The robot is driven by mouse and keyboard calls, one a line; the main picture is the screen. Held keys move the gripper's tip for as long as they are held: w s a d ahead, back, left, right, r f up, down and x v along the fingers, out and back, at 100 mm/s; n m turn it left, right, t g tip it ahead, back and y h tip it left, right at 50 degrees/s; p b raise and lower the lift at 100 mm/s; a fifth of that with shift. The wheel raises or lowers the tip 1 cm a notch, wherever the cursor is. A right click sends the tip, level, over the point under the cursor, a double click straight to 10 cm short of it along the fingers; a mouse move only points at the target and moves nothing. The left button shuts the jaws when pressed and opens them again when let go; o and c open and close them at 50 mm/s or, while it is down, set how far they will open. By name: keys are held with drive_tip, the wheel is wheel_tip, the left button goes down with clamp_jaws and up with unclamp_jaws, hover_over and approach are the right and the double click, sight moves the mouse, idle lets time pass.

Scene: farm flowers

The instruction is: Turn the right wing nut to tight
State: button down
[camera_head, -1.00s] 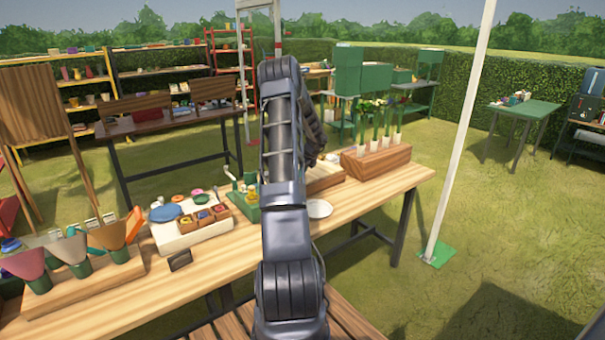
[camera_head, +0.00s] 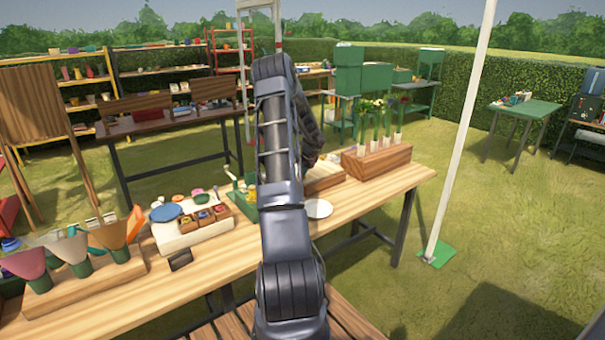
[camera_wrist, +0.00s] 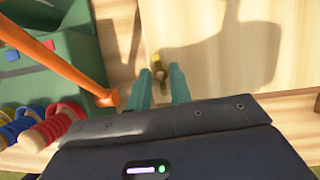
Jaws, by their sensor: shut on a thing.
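In the wrist view my gripper (camera_wrist: 160,76) has its two teal fingers close together at a pale wooden board. A small brass-yellow piece (camera_wrist: 158,64), which looks like the wing nut, shows between the fingertips, and the gripper is shut on it. The fingers hide part of it, so I cannot tell its angle or how tight it is. No second wing nut can be made out. In the head view my own arm hides the gripper and the nut.
In the wrist view an orange bar (camera_wrist: 62,66) slants close to the fingers' left. A green box (camera_wrist: 45,45) and several coloured coils (camera_wrist: 50,125) lie further left. In the head view a wooden planter (camera_head: 376,160) and a white plate (camera_head: 318,209) stand on the bench.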

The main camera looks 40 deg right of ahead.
drive_tip(key=c, duration=1.5)
unclamp_jaws()
drive_tip(key=shift+w+d+r, duration=0.1)
drive_tip(key=shift+r, duration=0.1)
drive_tip(key=shift+o, duration=1.2)
drive_tip(key=shift+f, duration=0.1)
drive_tip(key=v, duration=1.1)
drive_tip(key=s+a+r+n+y, duration=0.1)
drive_tip(key=s+a+r+n, duration=0.2)
drive_tip(key=a+r+n, duration=0.55)
drive_tip(key=s+a+r+n, duration=0.3)
drive_tip(key=a+r, duration=0.1)
drive_tip(key=a, duration=1)
drive_tip(key=s+a+r+n+y, duration=0.1)
drive_tip(key=s+a+r+n, duration=0.45)
drive_tip(key=a, duration=0.55)
drive_tip(key=s+a+r+n+h, duration=0.1)
drive_tip(key=s+a+n, duration=0.7)
drive_tip(key=s, duration=0.3)
drive_tip(key=s+a+r+n+h, duration=0.1)
drive_tip(key=s+a+n, duration=0.8)
drive_tip(key=s, duration=0.3)
drive_tip(key=shift+s+a+r+n, duration=0.2)
drive_tip(key=shift+r+n, duration=0.05)
drive_tip(key=shift+n, duration=0.35)
